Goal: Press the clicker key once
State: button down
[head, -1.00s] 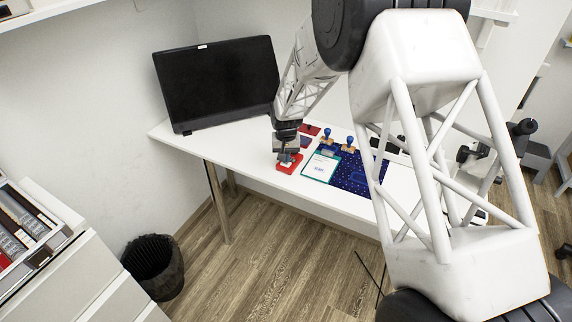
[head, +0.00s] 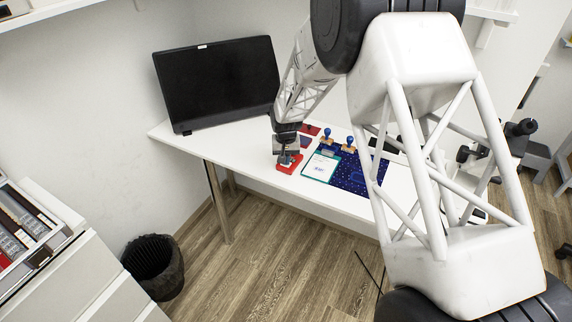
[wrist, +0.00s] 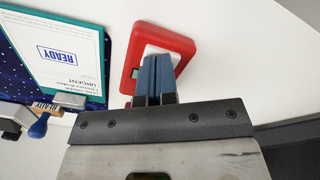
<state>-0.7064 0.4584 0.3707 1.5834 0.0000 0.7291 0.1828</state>
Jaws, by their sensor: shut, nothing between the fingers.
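The clicker is a red block with a pale inset; its red rim (wrist: 186,46) shows in the wrist view and its base (head: 284,169) on the white desk in the head view. My gripper (wrist: 155,60) has its two blue fingers together, with nothing between them. The fingertips overlap the clicker's pale key area in the wrist view. In the head view my gripper (head: 286,158) points down at the clicker. The fingers hide part of the key, so I cannot tell whether they touch it or whether it is pressed.
Right of the clicker are a clipboard (head: 321,168) with a stamped sheet and a dark blue mat (head: 353,179). Blue-handled stamps (head: 349,141) stand behind them. A monitor (head: 218,84) stands at the desk's back left. The desk's left part (head: 222,141) is clear.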

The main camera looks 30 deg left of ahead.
jog(key=shift+f, duration=0.1)
dwell(0.3)
notch_tip(320, 180, up, 8)
dwell(1.2)
jog(key=shift+r, duration=0.95)
dwell(5.1)
